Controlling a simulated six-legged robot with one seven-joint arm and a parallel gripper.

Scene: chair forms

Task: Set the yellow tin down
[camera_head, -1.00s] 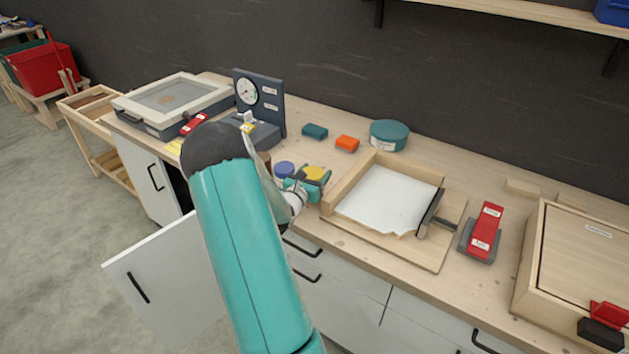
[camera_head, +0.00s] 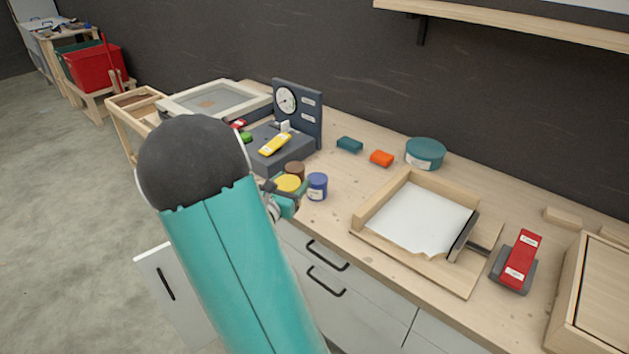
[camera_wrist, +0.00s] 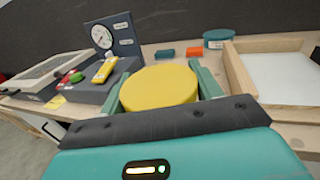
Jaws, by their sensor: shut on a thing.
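The yellow tin (camera_head: 288,183) is a small round tin with a yellow lid. It also fills the middle of the wrist view (camera_wrist: 159,87), between the two teal fingers. My gripper (camera_head: 286,196) is shut on it at the front edge of the workbench (camera_head: 337,206). In the head view the tin is left of a blue tin (camera_head: 317,186) and in front of a brown tin (camera_head: 295,170). My arm hides part of the gripper, and the tin's underside is hidden, so I cannot tell whether it touches the bench.
A grey dial device (camera_head: 297,110) with a yellow handle stands behind left. A wooden tray with white paper (camera_head: 420,222) lies to the right. Teal (camera_head: 349,144) and orange (camera_head: 381,158) blocks and a round teal tin (camera_head: 425,153) are farther back. Bare bench lies right of the blue tin.

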